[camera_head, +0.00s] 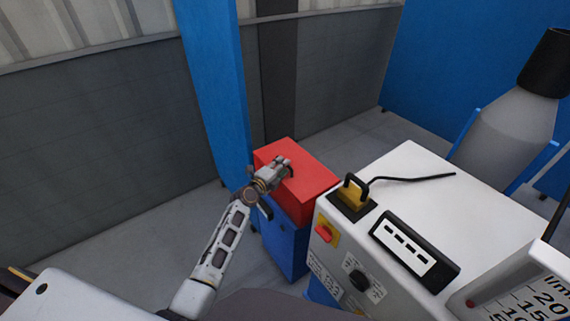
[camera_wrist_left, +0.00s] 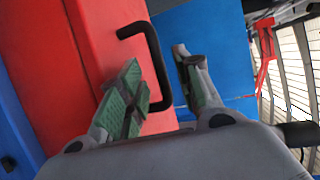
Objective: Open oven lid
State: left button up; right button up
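The oven has a red lid (camera_head: 313,182) on a blue body (camera_head: 281,243), and the lid appears closed. The lid also shows in the left wrist view (camera_wrist_left: 50,75), with a black bar handle (camera_wrist_left: 152,62) on it. My left gripper (camera_head: 284,168) is over the lid's top in the head view. In the left wrist view my left gripper (camera_wrist_left: 160,82) is open, with its green-padded fingers apart. The handle's bar lies between the fingers, close to the left finger; whether it touches is unclear. My right gripper is not in view.
A white machine cabinet (camera_head: 440,185) with a yellow block (camera_head: 352,195), a red switch (camera_head: 324,231) and a black cable (camera_head: 410,179) stands right beside the oven. A blue post (camera_head: 215,85) stands behind the oven. Floor left of the oven is clear.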

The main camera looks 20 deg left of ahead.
aim_at(294, 162)
pick_arm(q)
jog(key=shift+x, duration=1.55)
jog(key=shift+w, duration=0.1)
grip_shut()
jog(key=shift+r, duration=0.1)
